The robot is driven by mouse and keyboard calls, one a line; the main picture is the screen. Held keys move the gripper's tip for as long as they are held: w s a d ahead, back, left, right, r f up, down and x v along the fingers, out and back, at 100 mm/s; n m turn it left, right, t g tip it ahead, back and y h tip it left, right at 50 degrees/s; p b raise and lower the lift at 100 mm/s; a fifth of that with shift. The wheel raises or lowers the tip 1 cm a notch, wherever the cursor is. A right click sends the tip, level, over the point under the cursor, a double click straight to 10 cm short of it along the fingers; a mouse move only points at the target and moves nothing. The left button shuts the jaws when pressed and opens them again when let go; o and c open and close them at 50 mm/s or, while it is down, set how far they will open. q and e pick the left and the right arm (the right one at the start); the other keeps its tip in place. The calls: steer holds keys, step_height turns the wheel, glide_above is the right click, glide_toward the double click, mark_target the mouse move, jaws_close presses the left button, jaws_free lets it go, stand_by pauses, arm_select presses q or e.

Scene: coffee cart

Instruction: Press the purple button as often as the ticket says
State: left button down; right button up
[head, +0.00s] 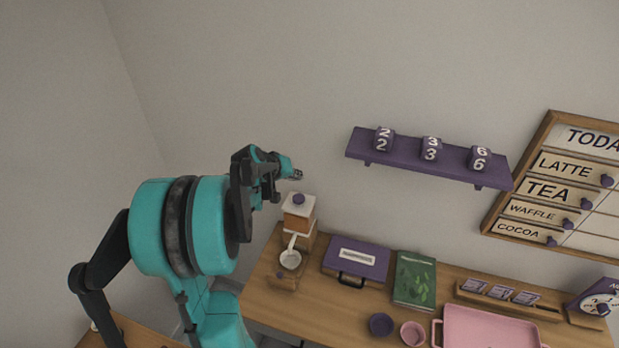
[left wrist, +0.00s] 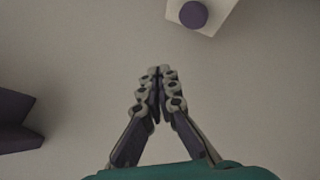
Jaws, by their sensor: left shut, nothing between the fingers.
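The purple button (head: 299,199) is a round purple disc on a white box (head: 291,209) near the wall, above the back left of the counter. It also shows in the left wrist view (left wrist: 193,14), cut by the top edge. My left gripper (head: 296,175) is shut and empty, in the air just above the button in the head picture, apart from it in the wrist view. Its fingertips meet in the left wrist view (left wrist: 160,72). I cannot make out a ticket with a readable number. My right gripper is not in view.
A purple shelf (head: 408,164) holds cubes numbered 2, 3 and 6. A menu board (head: 490,227) hangs at right. The counter (head: 268,305) holds a purple case (head: 338,244), green book (head: 402,290), pink tray (head: 437,334), card rack (head: 545,311) and two cups.

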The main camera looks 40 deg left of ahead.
arm_select(q)
steer(key=shift+w+a+r, duration=0.3)
steer(key=shift+w+a, duration=0.25)
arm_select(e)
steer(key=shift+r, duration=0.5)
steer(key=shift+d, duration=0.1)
arm_select(q)
steer(key=b, duration=0.5)
glide_above(297, 199)
step_height(297, 199, down, 8)
steer(key=shift+r, duration=0.15)
steer(key=shift+f+b, duration=0.55)
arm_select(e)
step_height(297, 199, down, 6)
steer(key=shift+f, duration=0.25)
arm_select(q)
steer(key=shift+f, duration=0.1)
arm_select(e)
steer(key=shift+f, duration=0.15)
arm_select(q)
steer(key=shift+f+b, duration=0.3)
steer(key=shift+b, duration=0.15)
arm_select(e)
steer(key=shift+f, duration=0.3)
